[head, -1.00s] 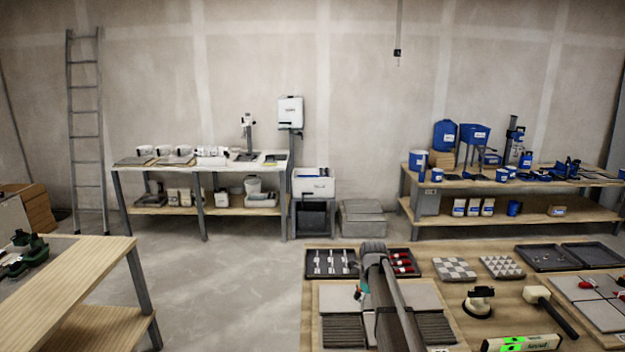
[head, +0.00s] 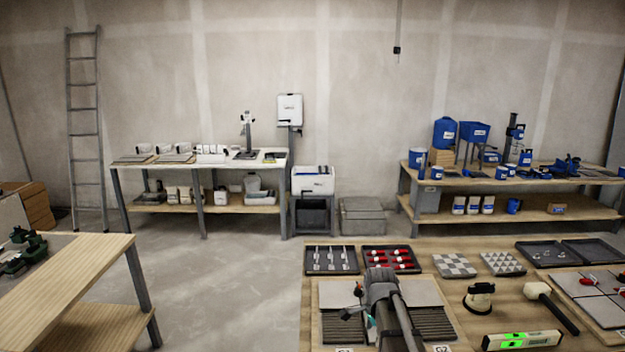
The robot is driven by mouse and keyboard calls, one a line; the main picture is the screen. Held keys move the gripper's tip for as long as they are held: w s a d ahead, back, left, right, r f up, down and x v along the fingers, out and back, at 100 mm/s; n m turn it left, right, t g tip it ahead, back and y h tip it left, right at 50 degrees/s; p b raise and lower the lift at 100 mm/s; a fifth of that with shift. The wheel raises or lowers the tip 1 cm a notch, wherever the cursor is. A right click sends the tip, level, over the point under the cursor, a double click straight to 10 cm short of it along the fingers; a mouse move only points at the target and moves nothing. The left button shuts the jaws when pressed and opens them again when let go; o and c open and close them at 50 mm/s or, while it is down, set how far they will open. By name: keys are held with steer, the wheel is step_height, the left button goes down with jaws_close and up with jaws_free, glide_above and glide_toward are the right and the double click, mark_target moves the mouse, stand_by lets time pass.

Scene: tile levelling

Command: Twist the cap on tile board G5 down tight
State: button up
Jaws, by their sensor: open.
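My gripper (head: 355,303) shows small and dark at the left side of my arm, above the near tile board (head: 330,294). It is open, and I see nothing held in it. My arm hides the middle of that board. A teal piece shows close to the gripper, but I cannot tell whether it is a cap. Labels at the board's near edge are cut off, and I cannot read G5 on any board. Another tile board (head: 604,311) at the right edge carries red caps, partly out of frame.
Behind the near board lie a tray of pale clips (head: 330,268) and a tray of red caps (head: 407,266). To the right are checkered tile samples (head: 455,265), a suction cup (head: 479,297), a mallet (head: 540,291) and a green level (head: 522,340). A wooden bench (head: 75,275) stands left.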

steer(key=s+f+n+b, duration=0.1)
steer(key=s+n, duration=1.3)
steer(key=n, duration=0.1)
steer(key=shift+s+a+f, duration=0.15)
steer(key=shift+s+f, duration=0.1)
steer(key=shift+s, duration=0.1)
steer(key=c, duration=0.3)
